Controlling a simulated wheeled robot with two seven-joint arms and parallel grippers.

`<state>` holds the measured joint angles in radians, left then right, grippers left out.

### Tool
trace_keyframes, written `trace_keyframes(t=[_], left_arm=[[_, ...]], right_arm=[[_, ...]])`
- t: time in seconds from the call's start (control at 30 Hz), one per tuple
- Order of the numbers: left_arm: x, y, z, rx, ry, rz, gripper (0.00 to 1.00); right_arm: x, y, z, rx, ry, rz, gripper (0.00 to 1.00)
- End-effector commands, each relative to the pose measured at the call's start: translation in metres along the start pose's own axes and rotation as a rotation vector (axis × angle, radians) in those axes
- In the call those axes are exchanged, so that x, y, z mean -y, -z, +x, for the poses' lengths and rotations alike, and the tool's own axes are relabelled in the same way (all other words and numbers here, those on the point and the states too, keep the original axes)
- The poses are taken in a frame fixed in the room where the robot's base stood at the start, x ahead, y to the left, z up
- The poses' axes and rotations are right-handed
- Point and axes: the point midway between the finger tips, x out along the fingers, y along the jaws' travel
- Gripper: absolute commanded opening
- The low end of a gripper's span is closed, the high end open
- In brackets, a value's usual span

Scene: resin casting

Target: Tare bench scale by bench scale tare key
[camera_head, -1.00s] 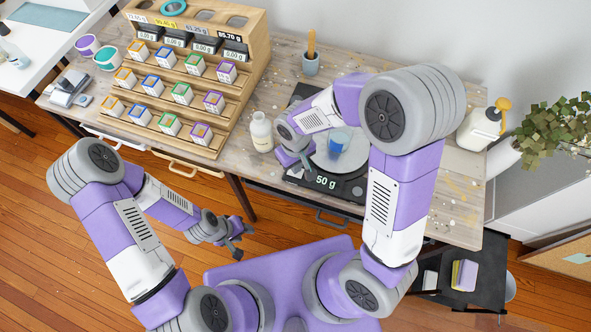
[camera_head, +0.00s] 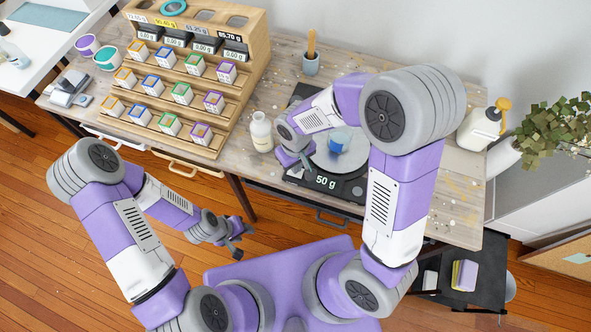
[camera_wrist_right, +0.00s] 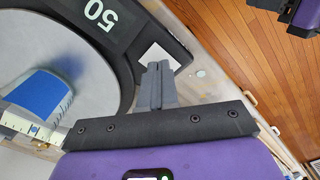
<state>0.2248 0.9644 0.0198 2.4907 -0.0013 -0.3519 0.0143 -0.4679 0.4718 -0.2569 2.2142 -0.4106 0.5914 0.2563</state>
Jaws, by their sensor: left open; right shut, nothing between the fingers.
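The black bench scale (camera_head: 347,188) stands on the bench with its display reading 50 g. A blue cup (camera_head: 338,143) sits on its round grey pan; the cup also shows in the right wrist view (camera_wrist_right: 40,95). A pale square key (camera_wrist_right: 163,54) lies beside the display on the scale's front edge, partly hidden by my fingers. My right gripper (camera_wrist_right: 156,72) is shut and empty, its fingertips over or at this key; I cannot tell whether they touch it. My left gripper (camera_head: 243,236) is open and empty, in front of the bench edge.
A white bottle (camera_head: 261,132) stands just left of the scale. A wooden rack (camera_head: 236,95) with several small boxes fills the left of the bench. A cup with a wooden stick (camera_head: 311,65) stands behind the scale, and a yellow-topped bottle (camera_head: 482,127) at the right.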

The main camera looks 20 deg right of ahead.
Motion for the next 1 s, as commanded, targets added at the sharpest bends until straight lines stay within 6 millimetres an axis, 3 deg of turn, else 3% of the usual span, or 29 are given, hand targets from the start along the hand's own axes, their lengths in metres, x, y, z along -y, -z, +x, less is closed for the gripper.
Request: trace_keyframes(t=[0.7, 1.0], left_arm=[[0.004, 0.001, 0.011, 0.0, 0.0, 0.0, 0.43], [-0.001, 0.0, -0.003, 0.0, 0.0, 0.0, 0.43]], right_arm=[[0.0, 0.0, 0.015, 0.001, 0.0, 0.0, 0.0], [0.0, 0.0, -0.003, -0.001, 0.0, 0.0, 0.0]])
